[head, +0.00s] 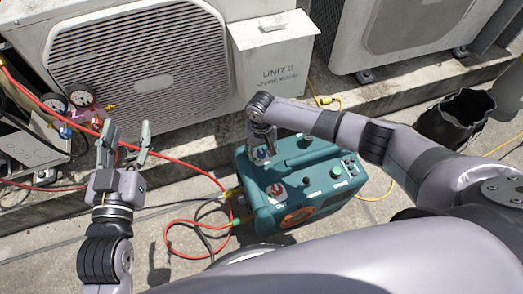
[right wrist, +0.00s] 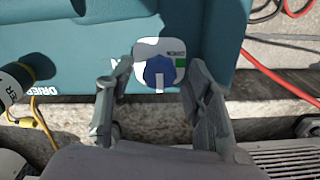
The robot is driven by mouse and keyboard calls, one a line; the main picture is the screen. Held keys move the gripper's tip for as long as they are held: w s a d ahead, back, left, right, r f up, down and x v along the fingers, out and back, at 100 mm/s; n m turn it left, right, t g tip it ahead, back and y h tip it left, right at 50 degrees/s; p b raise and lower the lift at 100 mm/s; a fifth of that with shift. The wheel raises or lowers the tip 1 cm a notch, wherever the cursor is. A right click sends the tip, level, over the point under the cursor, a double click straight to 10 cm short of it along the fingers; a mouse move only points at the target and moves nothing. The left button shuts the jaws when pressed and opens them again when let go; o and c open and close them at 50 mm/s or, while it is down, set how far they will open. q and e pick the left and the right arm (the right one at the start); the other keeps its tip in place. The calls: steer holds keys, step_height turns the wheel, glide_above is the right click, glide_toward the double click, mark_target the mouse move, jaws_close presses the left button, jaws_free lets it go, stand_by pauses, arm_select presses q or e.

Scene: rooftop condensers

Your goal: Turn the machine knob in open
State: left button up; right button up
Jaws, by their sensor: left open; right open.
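The teal machine (head: 325,200) stands on the floor in the middle of the head view, with a red knob (head: 277,190) on its top. A blue knob (right wrist: 158,71) on a white plate (right wrist: 146,46) shows in the right wrist view. Its white pointer aims down in the picture, and a green mark lies at the plate's right. My right gripper (head: 262,157) is over the machine's back left corner, its open fingers on either side of the blue knob; I cannot tell whether they touch it. My left gripper (head: 124,142) is open and empty, left of the machine.
A red hose (head: 180,222) and dark cables lie on the floor left of the machine. A grey box marked UNIT 2 (head: 272,55) and a condenser (head: 140,70) stand behind. Gauges (head: 80,96) are at the left, a black bin (head: 465,118) at the right.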

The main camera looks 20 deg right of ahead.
steer(key=shift+c, duration=0.2)
jaws_close()
stand_by(0.6)
